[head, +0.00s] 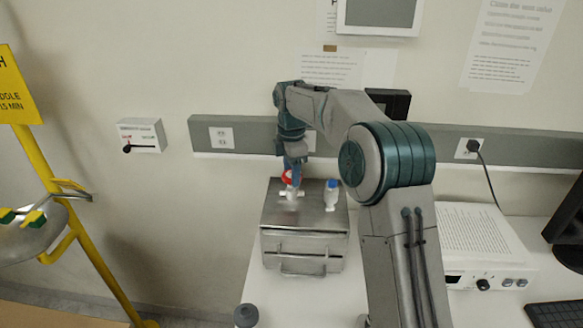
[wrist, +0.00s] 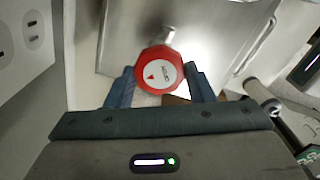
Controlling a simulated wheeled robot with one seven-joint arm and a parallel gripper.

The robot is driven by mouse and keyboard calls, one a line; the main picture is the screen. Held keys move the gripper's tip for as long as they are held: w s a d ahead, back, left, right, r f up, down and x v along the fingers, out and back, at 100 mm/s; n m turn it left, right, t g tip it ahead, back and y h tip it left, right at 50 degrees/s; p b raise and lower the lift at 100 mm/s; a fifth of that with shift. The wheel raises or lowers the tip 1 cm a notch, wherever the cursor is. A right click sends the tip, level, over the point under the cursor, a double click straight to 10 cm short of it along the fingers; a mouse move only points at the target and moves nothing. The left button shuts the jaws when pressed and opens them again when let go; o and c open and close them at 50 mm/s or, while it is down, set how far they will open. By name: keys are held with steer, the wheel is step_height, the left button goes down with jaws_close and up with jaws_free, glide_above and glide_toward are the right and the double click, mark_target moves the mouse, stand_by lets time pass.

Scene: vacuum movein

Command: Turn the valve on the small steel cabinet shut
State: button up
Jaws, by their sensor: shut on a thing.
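The small steel cabinet (head: 305,221) stands on the white bench, its front handle facing me. On its top is a valve with a red knob (head: 287,177), partly hidden by my gripper in the head view. In the wrist view the red knob (wrist: 147,70) shows a white centre with lettering and a red arrow mark. My gripper (head: 293,163) reaches down from above onto this knob. In the wrist view its two blue fingers (wrist: 160,84) stand on either side of the knob, shut on it. A second valve with a blue knob (head: 332,184) stands to the right on the cabinet top.
A white device (head: 484,243) with knobs and a printed sheet stands right of the cabinet. A yellow frame (head: 84,228) with an eyewash bowl is at the left. A wall switch box (head: 141,135) and a grey rail are behind. My arm hides part of the bench.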

steer(key=m, duration=0.5)
steer(key=shift+r+m, duration=0.1)
steer(key=shift+m, duration=0.2)
steer(key=m, duration=0.5)
steer(key=shift+w, duration=0.1)
steer(key=m, duration=1.6)
steer(key=shift+m, duration=0.4)
steer(key=m, duration=0.9)
steer(key=shift+m, duration=0.4)
steer(key=m, duration=0.4)
steer(key=shift+m, duration=0.4)
